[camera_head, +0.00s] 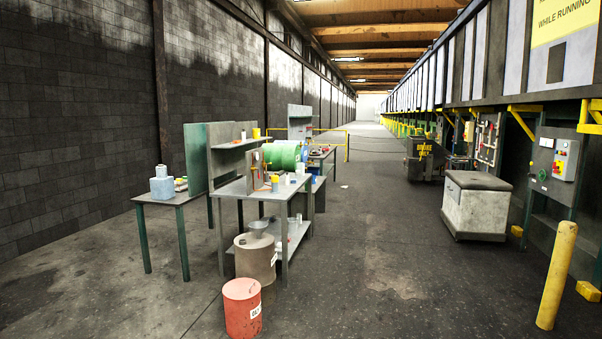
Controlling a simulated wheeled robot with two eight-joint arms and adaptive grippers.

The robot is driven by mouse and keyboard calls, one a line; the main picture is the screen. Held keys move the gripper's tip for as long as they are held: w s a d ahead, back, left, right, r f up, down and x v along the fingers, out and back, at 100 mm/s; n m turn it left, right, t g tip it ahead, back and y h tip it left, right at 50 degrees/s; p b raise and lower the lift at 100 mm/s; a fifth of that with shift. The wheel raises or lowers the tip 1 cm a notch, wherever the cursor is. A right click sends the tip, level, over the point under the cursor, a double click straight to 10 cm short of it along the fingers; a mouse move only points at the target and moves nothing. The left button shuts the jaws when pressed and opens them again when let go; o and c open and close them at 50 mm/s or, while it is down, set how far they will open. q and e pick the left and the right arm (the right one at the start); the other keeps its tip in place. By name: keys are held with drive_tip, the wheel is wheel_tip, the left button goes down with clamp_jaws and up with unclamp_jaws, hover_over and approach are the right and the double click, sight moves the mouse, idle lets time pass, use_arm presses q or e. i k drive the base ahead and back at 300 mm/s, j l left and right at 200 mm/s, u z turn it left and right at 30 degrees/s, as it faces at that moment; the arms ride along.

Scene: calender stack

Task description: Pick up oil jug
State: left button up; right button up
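A pale blue-grey jug-like container (162,187) stands on the small green-legged table (170,199) at the left. It looks like a jug, but no label can be read, so I cannot tell for sure that it is the oil jug. Small items, one of them green, lie beside it. Several small bottles and cans, including a yellow-topped one (275,182), stand on the grey workbench (237,188) to its right. They are too small to identify. Neither of my grippers shows in this view.
A red drum (242,308) and a grey-brown drum (255,262) with a funnel stand before the workbench. A green drum (282,155) is behind. A white bin (474,208) and a yellow post (557,275) stand at the right. The central aisle floor (375,235) is clear.

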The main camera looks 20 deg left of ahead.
sight(300, 166)
drive_tip(key=i+l+u, duration=0.1)
drive_tip(key=i, duration=5.7)
drive_tip(key=i+u, duration=0.1)
drive_tip(key=i, duration=0.5)
drive_tip(key=i+l, duration=0.1)
drive_tip(key=i, duration=0.5)
drive_tip(key=i+u, duration=0.15)
drive_tip(key=i, duration=0.45)
drive_tip(key=i+l+u, duration=0.1)
drive_tip(key=i, duration=0.45)
drive_tip(key=l, duration=0.1)
